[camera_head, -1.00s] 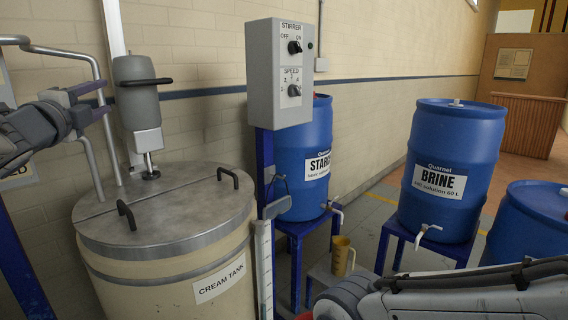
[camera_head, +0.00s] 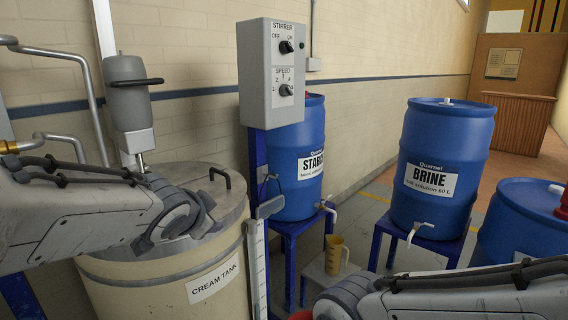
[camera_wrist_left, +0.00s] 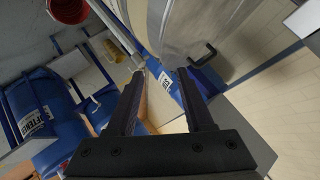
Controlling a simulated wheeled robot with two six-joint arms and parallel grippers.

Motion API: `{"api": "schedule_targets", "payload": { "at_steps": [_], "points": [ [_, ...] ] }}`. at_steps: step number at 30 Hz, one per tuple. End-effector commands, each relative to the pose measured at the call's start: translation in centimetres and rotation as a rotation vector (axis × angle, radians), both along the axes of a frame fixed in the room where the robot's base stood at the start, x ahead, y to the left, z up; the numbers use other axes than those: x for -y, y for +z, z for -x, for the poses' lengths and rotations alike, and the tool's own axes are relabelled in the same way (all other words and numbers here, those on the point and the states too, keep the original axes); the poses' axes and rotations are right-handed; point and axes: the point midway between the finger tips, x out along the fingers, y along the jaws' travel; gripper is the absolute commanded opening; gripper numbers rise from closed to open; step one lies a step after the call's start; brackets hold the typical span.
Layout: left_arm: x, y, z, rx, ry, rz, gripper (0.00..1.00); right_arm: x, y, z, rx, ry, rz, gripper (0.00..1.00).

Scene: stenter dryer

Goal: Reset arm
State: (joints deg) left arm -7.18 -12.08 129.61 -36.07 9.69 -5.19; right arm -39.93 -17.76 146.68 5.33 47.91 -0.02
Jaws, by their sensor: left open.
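My left arm comes in from the left in the head view and crosses in front of the cream tank (camera_head: 120,292). The grey stirrer control box (camera_head: 258,75) stands on a blue post, with a stirrer knob (camera_head: 286,46) and a speed knob (camera_head: 286,90).
A starch barrel (camera_head: 292,196) and a brine barrel (camera_head: 440,140) stand on blue stands. Another blue barrel (camera_head: 510,230) is at the right. A yellow jug (camera_head: 336,255) sits low between the stands. The grey stirrer motor (camera_head: 127,85) rises above the tank.

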Motion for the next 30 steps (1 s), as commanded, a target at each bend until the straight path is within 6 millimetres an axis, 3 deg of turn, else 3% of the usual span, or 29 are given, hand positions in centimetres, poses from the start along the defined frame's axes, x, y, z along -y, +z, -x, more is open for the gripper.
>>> {"api": "schedule_targets", "payload": {
  "at_steps": [1, 3, 7, 13, 18, 21, 30],
  "points": [
    [2.7, -2.5, 2.3, -0.101, -0.003, 0.065, 0.52, 0.0, 0.0, 0.0, 0.0, 0.0, 0.0, 0.48],
    [5.4, -5.5, 5.9, -0.244, 0.003, 0.119, 0.52, 0.0, 0.0, 0.0, 0.0, 0.0, 0.0, 0.48],
    [8.8, -9.9, 12.7, -0.486, 0.023, 0.173, 0.52, 0.0, 0.0, 0.0, 0.0, 0.0, 0.0, 0.48],
    [11.0, -13.6, 21.9, -0.771, 0.058, 0.179, 0.52, 0.0, 0.0, 0.0, 0.0, 0.0, 0.0, 0.48],
    [10.7, -15.3, 28.8, -0.973, 0.087, 0.143, 0.52, 0.0, 0.0, 0.0, 0.0, 0.0, 0.0, 0.48],
    [10.6, -12.0, 28.5, -0.966, 0.095, 0.15, 0.52, 0.0, 3.2, 0.0, 0.0, 0.0, 0.0, 0.48],
    [10.6, -5.1, 28.3, -0.964, 0.096, 0.15, 0.52, 0.0, 10.1, 0.0, 0.0, 0.0, 0.0, 0.48]
  ]
}}
